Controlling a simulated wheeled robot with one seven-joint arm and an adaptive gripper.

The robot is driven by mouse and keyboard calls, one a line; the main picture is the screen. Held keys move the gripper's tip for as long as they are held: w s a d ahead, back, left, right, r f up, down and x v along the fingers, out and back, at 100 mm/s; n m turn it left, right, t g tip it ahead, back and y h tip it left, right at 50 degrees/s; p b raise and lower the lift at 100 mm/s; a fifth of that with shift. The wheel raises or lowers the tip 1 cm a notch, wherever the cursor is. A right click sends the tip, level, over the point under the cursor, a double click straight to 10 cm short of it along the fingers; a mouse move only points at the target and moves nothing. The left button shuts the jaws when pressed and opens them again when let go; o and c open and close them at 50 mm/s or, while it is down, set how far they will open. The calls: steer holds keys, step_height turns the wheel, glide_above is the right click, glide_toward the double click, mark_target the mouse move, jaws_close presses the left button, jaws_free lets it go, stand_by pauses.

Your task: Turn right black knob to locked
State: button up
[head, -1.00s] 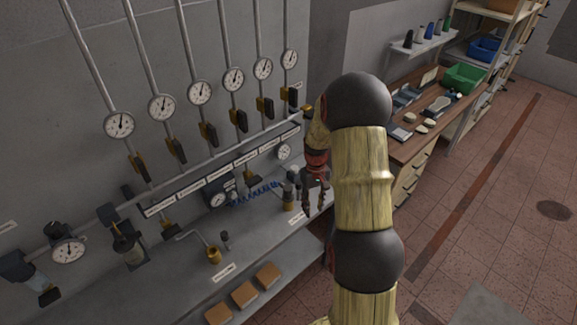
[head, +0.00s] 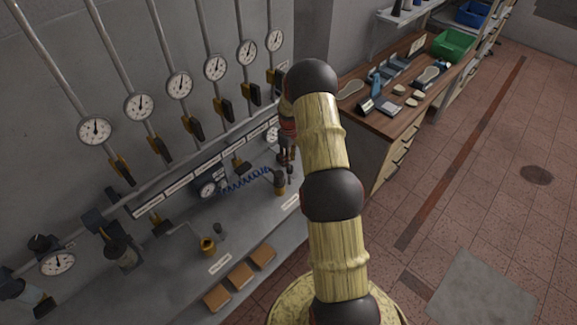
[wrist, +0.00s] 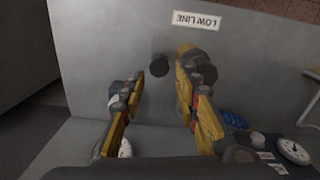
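A round black knob (wrist: 160,64) shows in the wrist view, on the grey bench surface near an upside-down LOW LINE label (wrist: 197,20). A brass fitting with a dark cap (wrist: 187,72) stands just right of it, partly behind a fingertip. In the head view, the right brass fitting (head: 279,187) stands by a white label (head: 291,202); its knob is not clearly visible. My gripper (wrist: 163,85) is open and empty, the knob beyond and between its fingertips, apparently untouched. In the head view, my gripper (head: 287,167) is close to the right fitting, partly hidden by my arm.
A left brass fitting (head: 207,244) has a small black knob (head: 218,229) beside it. Wooden blocks (head: 240,276) lie along the front edge. Gauges (head: 216,68) and black-handled valves (head: 228,103) line the wall. A wooden workbench (head: 400,120) stands right, with open floor before it.

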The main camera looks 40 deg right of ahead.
mark_target(292, 171)
steer(key=shift+s+d+f+p, duration=0.1)
steer(key=shift+f+p, duration=0.15)
steer(key=shift+f, duration=1)
steer(key=shift+d+f+p, duration=0.1)
steer(key=shift+f+p, duration=0.1)
steer(key=shift+f, duration=1.05)
steer(key=shift+a, duration=0.1)
steer(key=shift+c, duration=1.3)
jaws_close()
